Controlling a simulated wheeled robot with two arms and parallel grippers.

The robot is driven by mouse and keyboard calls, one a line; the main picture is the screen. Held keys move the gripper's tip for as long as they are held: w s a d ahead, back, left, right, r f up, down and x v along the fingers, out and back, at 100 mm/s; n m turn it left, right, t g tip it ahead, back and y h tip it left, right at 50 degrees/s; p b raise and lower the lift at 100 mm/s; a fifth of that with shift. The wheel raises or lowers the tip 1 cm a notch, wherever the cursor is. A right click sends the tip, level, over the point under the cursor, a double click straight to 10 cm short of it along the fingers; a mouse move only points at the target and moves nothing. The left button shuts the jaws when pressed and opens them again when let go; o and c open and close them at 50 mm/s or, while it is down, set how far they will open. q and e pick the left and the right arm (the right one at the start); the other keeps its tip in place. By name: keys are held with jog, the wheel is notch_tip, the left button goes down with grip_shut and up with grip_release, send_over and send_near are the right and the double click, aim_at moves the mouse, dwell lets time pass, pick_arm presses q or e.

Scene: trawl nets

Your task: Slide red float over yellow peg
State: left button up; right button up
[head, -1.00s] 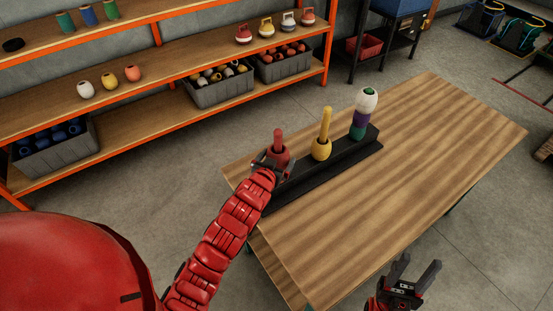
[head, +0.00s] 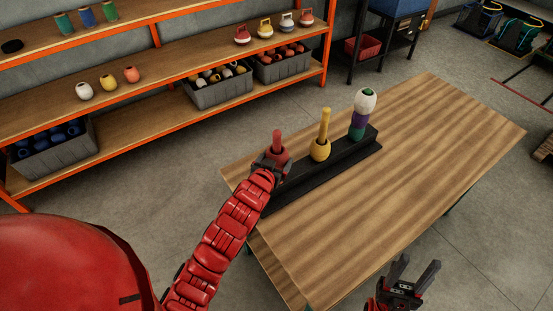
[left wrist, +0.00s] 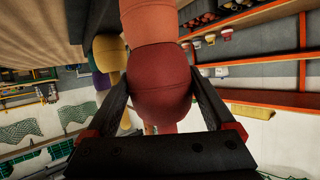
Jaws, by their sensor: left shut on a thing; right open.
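The red float (head: 280,152) is around the red peg (head: 277,136) at the left end of the black stand (head: 329,170). My left gripper (head: 271,163) is shut on it. In the left wrist view the red float (left wrist: 160,82) is between both fingers, and a salmon-coloured float (left wrist: 150,20) touches it on the stand side. The yellow peg (head: 325,122) stands upright mid-stand, with a yellow float (head: 320,149) around its lower part and its top bare. My right gripper (head: 418,267) is open and empty near the table's front right.
A third peg at the stand's right end carries a white float (head: 366,101), a purple float (head: 361,118) and a green float (head: 357,132). The wooden table (head: 420,150) is clear right of the stand. Orange-framed shelves (head: 160,80) with floats and crates stand behind.

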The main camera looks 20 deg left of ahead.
aim_at(275, 137)
pick_arm(q)
jog(key=shift+r+p, duration=2.6)
jog(key=shift+r, duration=2.45)
jog(key=shift+r+p, duration=1.55)
jog(key=shift+r, duration=2.1)
jog(key=shift+d, duration=0.1)
